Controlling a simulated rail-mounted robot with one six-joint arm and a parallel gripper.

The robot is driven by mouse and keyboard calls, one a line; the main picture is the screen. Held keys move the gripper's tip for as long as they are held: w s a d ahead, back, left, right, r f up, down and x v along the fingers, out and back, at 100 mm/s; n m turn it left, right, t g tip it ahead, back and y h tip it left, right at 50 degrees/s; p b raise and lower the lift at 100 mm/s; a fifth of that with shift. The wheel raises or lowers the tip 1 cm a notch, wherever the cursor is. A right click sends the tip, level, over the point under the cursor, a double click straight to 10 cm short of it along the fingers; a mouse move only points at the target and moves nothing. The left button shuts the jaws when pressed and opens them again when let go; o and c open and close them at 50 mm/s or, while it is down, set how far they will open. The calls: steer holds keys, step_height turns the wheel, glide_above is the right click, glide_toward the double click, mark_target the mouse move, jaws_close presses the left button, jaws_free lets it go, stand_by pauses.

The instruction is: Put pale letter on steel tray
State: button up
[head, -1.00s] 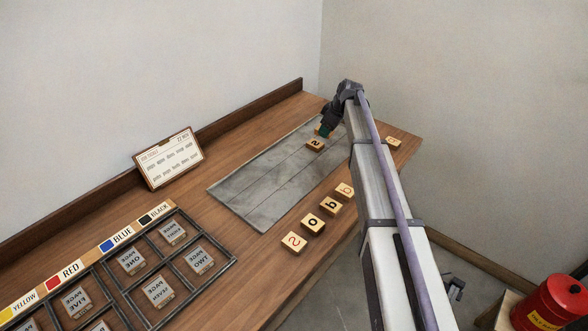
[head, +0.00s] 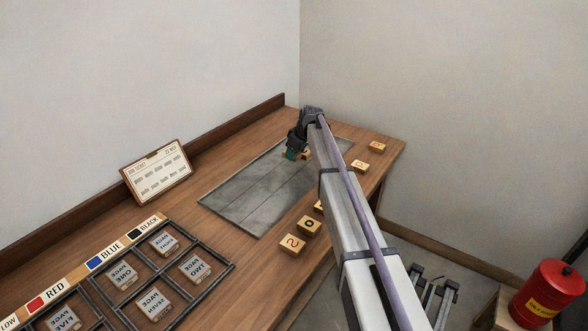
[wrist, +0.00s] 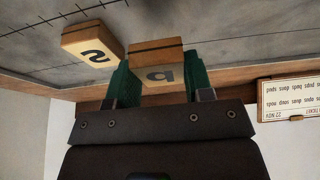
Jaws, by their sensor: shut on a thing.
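My gripper (head: 293,154) is over the far part of the grey steel tray (head: 245,190), which lies flat on the bench. In the wrist view its green fingers (wrist: 158,82) are shut on the sides of a pale wooden letter block (wrist: 158,72) with a dark letter like a b or q. A second letter block (wrist: 92,41), with a mark like a 2 or S, sits on the tray just left of the held block in that view. Whether the held block touches the tray I cannot tell. My arm hides part of the tray in the head view.
Loose letter blocks lie along the bench's front edge, such as one at the near end (head: 292,244); my arm covers some. Another block (head: 376,147) is at the far right. A job ticket (head: 157,172) stands at the back. A type rack (head: 228,266) lies at the near left.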

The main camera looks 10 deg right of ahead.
mark_target(295, 160)
step_height(295, 160, down, 4)
steer(key=b, duration=0.3)
steer(key=shift+b, duration=0.4)
steer(key=shift+s+r, duration=0.1)
steer(key=shift+r, duration=0.25)
steer(key=shift+f, duration=0.3)
steer(key=o, duration=0.9)
steer(key=shift+r, duration=0.1)
steer(key=p+v, duration=1.1)
steer(key=v, duration=0.1)
steer(key=s+a+m+g+h, duration=0.1)
steer(key=s+m, duration=0.2)
steer(key=s, duration=1.1)
steer(key=s+a+m+g+h, duration=0.1)
steer(key=s+m, duration=0.2)
steer(key=s, duration=1.2)
steer(key=s+a+f+m+g+h, duration=0.1)
steer(key=s+m, duration=0.2)
steer(key=s, duration=1.1)
steer(key=shift+s+a+p, duration=0.15)
steer(key=shift+s+p, duration=0.05)
steer(key=shift+p, duration=0.1)
